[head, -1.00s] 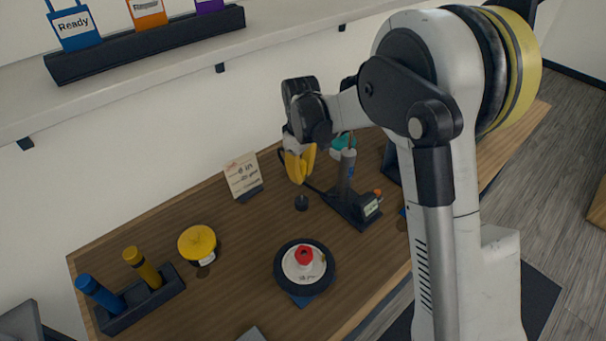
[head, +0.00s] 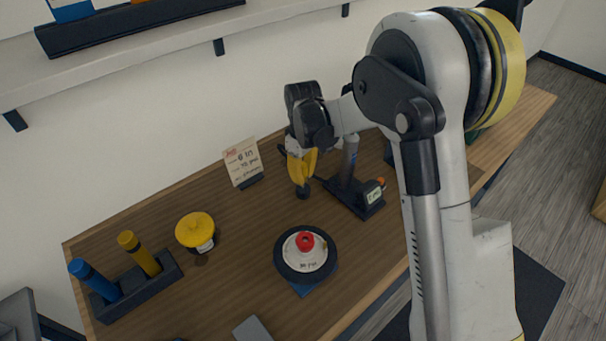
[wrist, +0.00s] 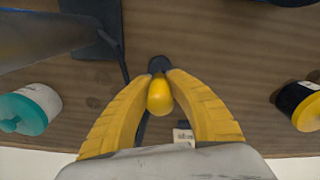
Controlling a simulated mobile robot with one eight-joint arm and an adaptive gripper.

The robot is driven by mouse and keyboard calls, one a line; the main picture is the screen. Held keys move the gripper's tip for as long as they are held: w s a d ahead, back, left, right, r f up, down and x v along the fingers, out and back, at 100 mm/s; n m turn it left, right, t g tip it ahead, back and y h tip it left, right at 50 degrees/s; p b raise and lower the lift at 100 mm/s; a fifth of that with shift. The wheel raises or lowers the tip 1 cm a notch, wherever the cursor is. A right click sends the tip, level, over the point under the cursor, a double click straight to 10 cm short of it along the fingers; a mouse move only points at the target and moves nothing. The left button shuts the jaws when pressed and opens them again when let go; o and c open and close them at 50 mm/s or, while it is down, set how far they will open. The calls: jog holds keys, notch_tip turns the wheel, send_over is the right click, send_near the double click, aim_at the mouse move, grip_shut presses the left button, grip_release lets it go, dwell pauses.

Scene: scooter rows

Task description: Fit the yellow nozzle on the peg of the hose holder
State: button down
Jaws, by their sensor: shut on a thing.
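My gripper (head: 301,178) has yellow fingers and points down at the back of the table. In the wrist view its fingertips (wrist: 160,92) are shut on the yellow nozzle (wrist: 160,98). In the head view the fingers hide the nozzle. A small dark piece, which looks like the hose holder (head: 303,189), stands on the table directly below my fingertips. In the wrist view the holder (wrist: 158,64) shows just beyond the nozzle's tip. The peg itself is hidden, and I cannot tell whether the nozzle touches it.
A grey pump (head: 349,158) on a dark base (head: 357,197) stands close right of my gripper. A black hose (wrist: 140,128) passes beside the nozzle. A card (head: 242,162), a yellow-lidded jar (head: 195,229) and a wheel (head: 293,272) stand nearby. Bare table lies between them.

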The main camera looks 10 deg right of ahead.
jog(key=shift+f+b, duration=1.5)
jog(key=shift+f, duration=0.1)
dwell(1.2)
jog(key=c, duration=1.3)
grip_release()
notch_tip(320, 180, up, 12)
jog(key=shift+r, duration=0.1)
